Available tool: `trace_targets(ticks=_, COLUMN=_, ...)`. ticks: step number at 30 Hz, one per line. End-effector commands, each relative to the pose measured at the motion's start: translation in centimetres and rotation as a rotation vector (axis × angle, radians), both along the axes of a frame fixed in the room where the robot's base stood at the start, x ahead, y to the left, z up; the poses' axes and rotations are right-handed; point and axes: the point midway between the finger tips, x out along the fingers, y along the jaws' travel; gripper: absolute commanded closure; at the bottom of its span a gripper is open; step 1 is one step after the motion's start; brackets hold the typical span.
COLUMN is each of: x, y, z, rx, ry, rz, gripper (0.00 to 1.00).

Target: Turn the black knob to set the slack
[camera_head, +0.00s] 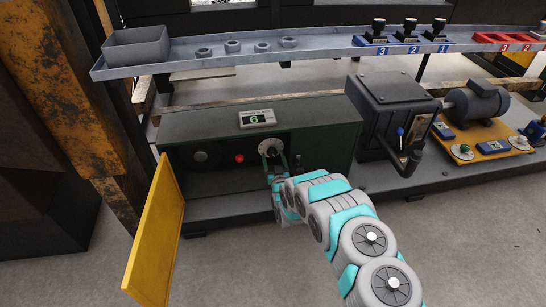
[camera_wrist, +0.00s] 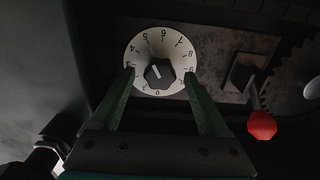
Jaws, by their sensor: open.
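The black knob (camera_wrist: 159,74) sits at the centre of a white numbered dial (camera_wrist: 158,46). A light mark on the knob slants toward the upper left in the wrist view; I cannot tell exactly which number it meets. My gripper (camera_wrist: 159,72) is open, its green fingers on either side of the knob, with a gap between each finger and the knob. A display (camera_head: 257,118) above reads 6.
A red ball on a lever (camera_wrist: 262,125) is close right of my gripper; it also shows in the head view (camera_head: 239,158). A yellow door (camera_head: 158,235) stands open at left. A crank (camera_head: 408,160) and a motor (camera_head: 478,98) are at right. A shelf (camera_head: 215,58) runs above.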

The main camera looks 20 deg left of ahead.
Motion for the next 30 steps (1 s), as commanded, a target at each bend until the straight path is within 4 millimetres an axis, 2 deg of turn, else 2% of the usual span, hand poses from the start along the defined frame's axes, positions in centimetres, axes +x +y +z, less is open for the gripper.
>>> trace_targets(ticks=14, x=0.79, y=0.47, z=-0.07, rx=-0.003, ry=0.001, rz=0.001, gripper=0.21)
trace_targets(ticks=30, x=0.77, y=0.46, z=-0.08, rx=-0.002, ry=0.001, rz=0.0, gripper=0.8)
